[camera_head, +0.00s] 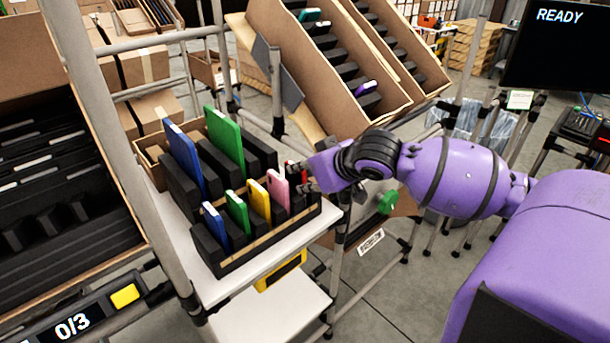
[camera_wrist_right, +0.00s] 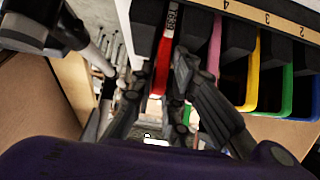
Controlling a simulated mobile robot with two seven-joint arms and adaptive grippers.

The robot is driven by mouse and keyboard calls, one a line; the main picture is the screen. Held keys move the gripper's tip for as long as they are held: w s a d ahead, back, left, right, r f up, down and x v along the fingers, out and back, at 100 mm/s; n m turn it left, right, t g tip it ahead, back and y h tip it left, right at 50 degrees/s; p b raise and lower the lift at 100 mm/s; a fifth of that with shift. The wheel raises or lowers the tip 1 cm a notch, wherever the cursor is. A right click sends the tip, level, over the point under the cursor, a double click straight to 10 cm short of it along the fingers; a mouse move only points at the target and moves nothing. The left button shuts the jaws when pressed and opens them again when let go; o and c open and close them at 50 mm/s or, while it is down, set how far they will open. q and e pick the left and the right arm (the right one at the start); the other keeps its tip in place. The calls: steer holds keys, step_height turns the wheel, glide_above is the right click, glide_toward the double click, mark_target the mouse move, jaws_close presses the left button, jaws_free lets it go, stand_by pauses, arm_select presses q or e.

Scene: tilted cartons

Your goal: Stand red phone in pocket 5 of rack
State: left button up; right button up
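The red phone (camera_head: 295,172) stands at the right end of the front row of the black rack (camera_head: 236,262), past the pink phone (camera_head: 277,188). My right gripper (camera_head: 303,183) is at it and hides much of it in the head view. In the right wrist view, the red phone (camera_wrist_right: 160,66) shows as a narrow upright strip between the two dark fingers (camera_wrist_right: 158,82), which lie close on both sides of it and appear shut on it. The rack's front strip shows numbers 4, 3 and 2; no number 5 shows. My left gripper is not in view.
Blue (camera_head: 215,226), green (camera_head: 238,212) and yellow (camera_head: 259,200) phones fill the front row beside the pink one. Larger blue (camera_head: 183,155) and green (camera_head: 225,138) tablets stand behind. Tilted cartons (camera_head: 330,75) rise at the back, and a grey rail post (camera_head: 276,85) stands near.

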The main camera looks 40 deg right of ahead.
steer(key=shift+o, duration=1.3)
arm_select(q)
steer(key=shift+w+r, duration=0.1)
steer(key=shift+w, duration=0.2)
arm_select(e)
steer(key=shift+o, duration=0.2)
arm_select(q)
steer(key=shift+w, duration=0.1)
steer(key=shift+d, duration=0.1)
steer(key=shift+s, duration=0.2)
arm_select(e)
steer(key=v, duration=1.2)
steer(key=shift+r, duration=0.1)
